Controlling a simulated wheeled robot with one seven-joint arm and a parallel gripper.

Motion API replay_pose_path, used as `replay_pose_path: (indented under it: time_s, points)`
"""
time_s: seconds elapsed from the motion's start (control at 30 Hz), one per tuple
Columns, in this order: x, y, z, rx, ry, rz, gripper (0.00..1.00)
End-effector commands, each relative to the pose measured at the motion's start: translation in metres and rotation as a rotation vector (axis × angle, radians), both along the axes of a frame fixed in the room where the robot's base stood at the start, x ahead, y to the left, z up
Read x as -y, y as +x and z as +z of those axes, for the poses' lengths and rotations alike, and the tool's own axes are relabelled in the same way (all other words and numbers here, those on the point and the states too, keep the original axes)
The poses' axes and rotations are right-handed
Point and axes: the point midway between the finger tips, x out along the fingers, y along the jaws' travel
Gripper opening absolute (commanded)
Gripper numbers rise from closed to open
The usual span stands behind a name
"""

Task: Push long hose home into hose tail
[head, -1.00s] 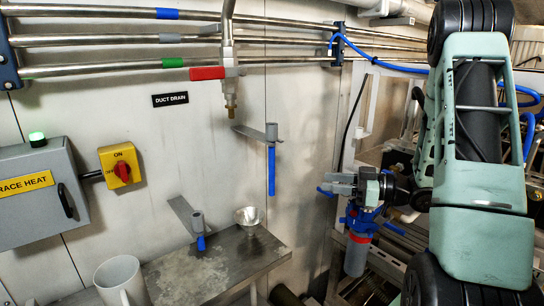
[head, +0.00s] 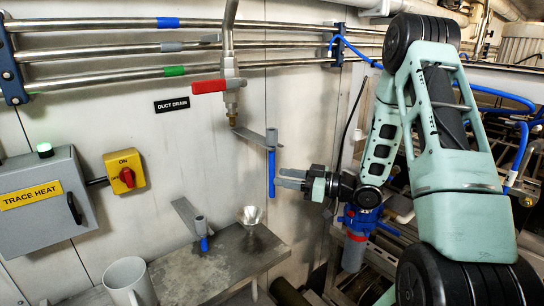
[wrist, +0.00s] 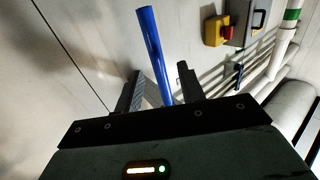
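The long hose (head: 271,172) is a blue tube hanging upright from a grey wall bracket (head: 253,137) in the head view. The hose tail (head: 231,101) is a brass fitting under the red-handled valve, up and left of the hose. My gripper (head: 279,178) is level with the hose, its fingertips just right of it. In the wrist view the hose (wrist: 153,50) runs between the two spread fingers (wrist: 158,78). The gripper is open; I cannot tell whether either finger touches the hose.
A shorter blue hose (head: 204,244) sits in a lower holder by a metal funnel (head: 250,216) on the steel bench (head: 215,277). A white mug (head: 126,281) stands front left. A grey box (head: 42,203) and yellow switch (head: 125,172) are on the wall.

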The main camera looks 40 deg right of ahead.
Motion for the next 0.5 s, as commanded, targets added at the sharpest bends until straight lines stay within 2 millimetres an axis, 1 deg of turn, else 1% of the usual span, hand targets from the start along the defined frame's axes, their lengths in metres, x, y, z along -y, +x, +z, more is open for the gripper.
replay_pose_path:
  time_s: [0.03, 0.1, 0.23, 0.37, 0.5]
  points:
    - [-0.005, 0.006, 0.005, 0.000, 0.002, 0.003, 0.39]
    - [-0.010, 0.015, 0.008, 0.000, 0.001, 0.004, 0.39]
    - [-0.020, 0.030, 0.006, 0.000, 0.001, 0.003, 0.39]
    - [-0.025, 0.037, 0.004, 0.000, 0.001, 0.002, 0.39]
    - [-0.025, 0.037, 0.003, 0.001, 0.001, 0.001, 0.39]
